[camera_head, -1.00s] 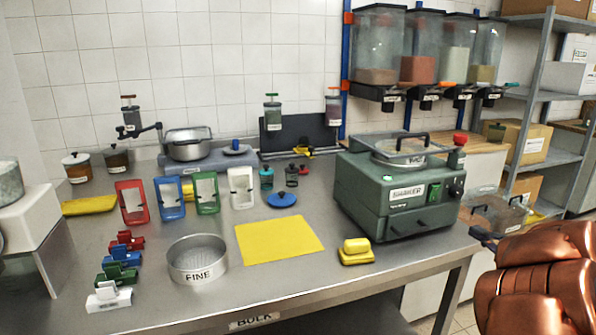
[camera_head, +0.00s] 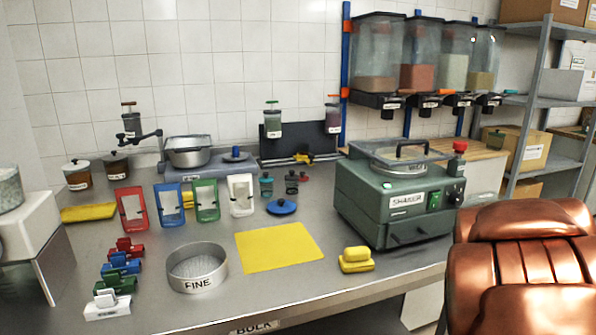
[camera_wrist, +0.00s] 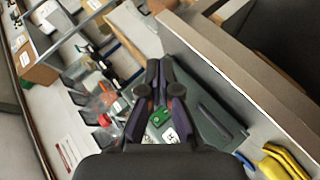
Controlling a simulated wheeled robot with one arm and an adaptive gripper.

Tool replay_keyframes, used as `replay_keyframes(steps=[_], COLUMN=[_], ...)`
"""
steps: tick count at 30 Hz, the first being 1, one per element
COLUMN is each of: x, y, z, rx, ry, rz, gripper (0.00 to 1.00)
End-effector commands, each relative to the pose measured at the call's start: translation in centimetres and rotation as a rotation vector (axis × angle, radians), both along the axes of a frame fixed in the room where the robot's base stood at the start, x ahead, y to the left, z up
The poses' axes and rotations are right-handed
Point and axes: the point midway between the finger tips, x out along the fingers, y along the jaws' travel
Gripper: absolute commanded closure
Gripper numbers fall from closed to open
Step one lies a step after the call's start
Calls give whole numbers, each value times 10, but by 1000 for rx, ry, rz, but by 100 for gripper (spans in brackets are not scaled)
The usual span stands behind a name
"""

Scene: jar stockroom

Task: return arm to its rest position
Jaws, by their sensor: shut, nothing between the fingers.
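My gripper (camera_wrist: 160,92) shows in the wrist view, its two dark fingers together and nothing held between them. In the head view the gripper is out of sight; only my copper-coloured arm fills the lower right corner, in front of the bench's right end. In the wrist view the green shaker machine (camera_wrist: 205,120) lies beyond the fingers, apart from them as far as I can tell.
The steel bench (camera_head: 330,280) holds the shaker (camera_head: 395,195), a sieve marked FINE (camera_head: 197,270), a yellow mat (camera_head: 278,247), a yellow sponge (camera_head: 356,260) and several coloured frames. Dispensers (camera_head: 378,60) hang on the wall. A grey shelf (camera_head: 535,95) stands at right.

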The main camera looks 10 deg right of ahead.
Motion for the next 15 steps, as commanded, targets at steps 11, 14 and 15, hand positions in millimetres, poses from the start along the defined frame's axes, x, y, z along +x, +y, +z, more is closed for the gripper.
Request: replay_keyframes(steps=[11, 14, 15], x=[-94, -127, -142], y=[126, 169, 186], z=[-80, -98, -105], rx=[440, 547, 586], ry=[234, 334, 382], rz=[-245, -291, -310], gripper=[100, 100, 100])
